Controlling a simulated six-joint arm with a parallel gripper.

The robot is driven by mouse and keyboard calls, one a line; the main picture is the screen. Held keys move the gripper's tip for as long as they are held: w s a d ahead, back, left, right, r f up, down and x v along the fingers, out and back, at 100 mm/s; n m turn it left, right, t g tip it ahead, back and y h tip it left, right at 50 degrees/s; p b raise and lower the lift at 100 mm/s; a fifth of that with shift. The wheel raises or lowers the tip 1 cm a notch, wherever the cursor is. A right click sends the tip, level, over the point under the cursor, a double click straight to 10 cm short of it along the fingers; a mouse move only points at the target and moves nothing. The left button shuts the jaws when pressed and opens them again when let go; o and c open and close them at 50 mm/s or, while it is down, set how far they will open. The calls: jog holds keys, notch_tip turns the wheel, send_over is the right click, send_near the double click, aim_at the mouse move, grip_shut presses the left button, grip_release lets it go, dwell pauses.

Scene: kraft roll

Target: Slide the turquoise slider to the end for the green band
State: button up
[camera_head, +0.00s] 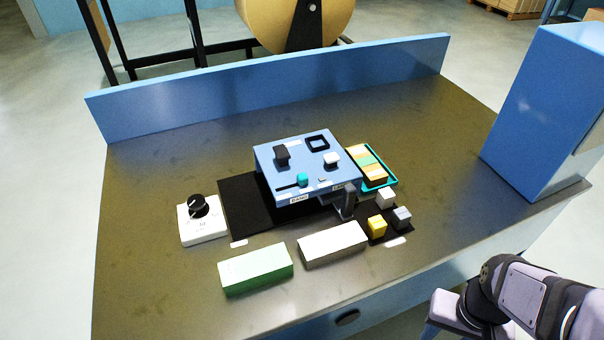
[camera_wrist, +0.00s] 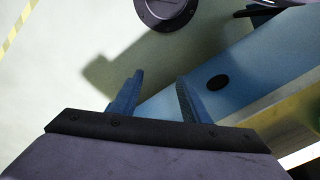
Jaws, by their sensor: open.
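The turquoise slider (camera_head: 302,179) is a small knob on the sloped top of a blue control box (camera_head: 268,155). It sits at the right part of a short dark slot (camera_head: 285,187), and most of the visible slot lies to its left. A white label (camera_head: 299,200) is on the box's front edge below the slot; end markings are too small to read. My gripper (camera_wrist: 158,92) is open and empty in the wrist view, over the floor and a blue bench side. In the head view my arm is at the lower right, well away from the slider.
The box also carries a black knob (camera_head: 282,155), a white knob (camera_head: 331,159) and a black square frame (camera_head: 317,143). Around it are a turquoise-rimmed tray (camera_head: 390,180), small cubes, a green block (camera_head: 255,269), a grey block (camera_head: 333,245) and a dial unit (camera_head: 203,225). A tall blue block (camera_head: 550,115) stands right.

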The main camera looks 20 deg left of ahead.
jog(key=w+a+r+n+p, duration=0.2)
jog(key=a+p, duration=0.1)
jog(key=a, duration=0.5)
jog(key=w+a+r+n+p, duration=0.2)
jog(key=a+r+n, duration=0.1)
jog(key=a, duration=0.5)
jog(key=w+a+r+n+p, duration=0.2)
jog(key=w+a+p, duration=0.1)
jog(key=a, duration=0.5)
jog(key=shift+r+n+p, duration=0.25)
jog(key=shift+n+p, duration=0.1)
jog(key=shift+n, duration=0.05)
jog(key=shift+n+t+y, duration=0.3)
jog(key=shift+t+y, duration=0.5)
jog(key=w+a+r, duration=0.1)
jog(key=a, duration=0.1)
jog(key=w+a+r, duration=0.1)
jog(key=w+a, duration=0.1)
jog(key=w+a+r, duration=0.1)
jog(key=w+a, duration=0.1)
jog(key=shift+w+a+r, duration=0.1)
jog(key=shift+a+r, duration=0.3)
jog(key=t+y, duration=0.2)
send_near(303, 176)
jog(key=shift+n, duration=0.3)
jog(key=shift+p+x, duration=1.5)
jog(key=shift+x, duration=2.7)
jog(key=shift+r, duration=0.1)
jog(key=shift+c, duration=0.7)
